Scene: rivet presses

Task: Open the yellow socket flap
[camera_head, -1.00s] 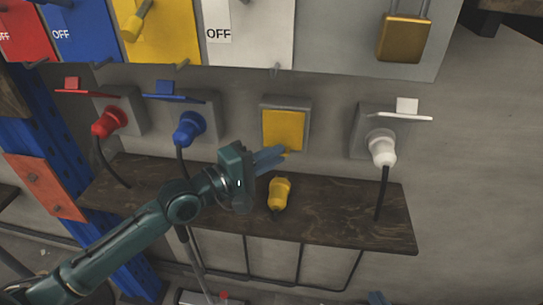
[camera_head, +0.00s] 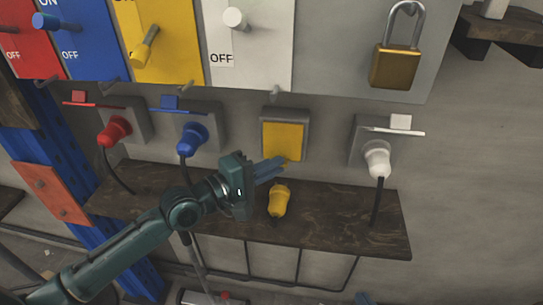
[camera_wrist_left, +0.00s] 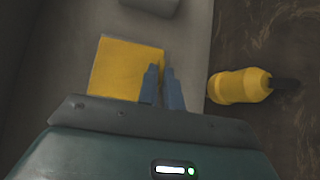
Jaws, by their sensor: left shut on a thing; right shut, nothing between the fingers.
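The yellow socket flap (camera_head: 283,140) is a flat square lying closed over its grey socket box on the wall. It also shows in the left wrist view (camera_wrist_left: 118,68). My left gripper (camera_head: 283,161) reaches in from the left at the flap's lower edge. In the left wrist view my left gripper (camera_wrist_left: 161,70) has its blue fingertips close together on that edge, shut on the flap; the contact itself is small. The tip of my right gripper (camera_head: 362,298) just shows at the bottom edge, shut and empty, away from the flap.
A yellow plug (camera_head: 279,200) lies on the dark wooden shelf (camera_head: 340,228) below the flap. Red (camera_head: 115,131), blue (camera_head: 191,138) and white (camera_head: 377,158) plugs sit in neighbouring sockets with flaps raised. A padlock (camera_head: 395,65) hangs at the upper right.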

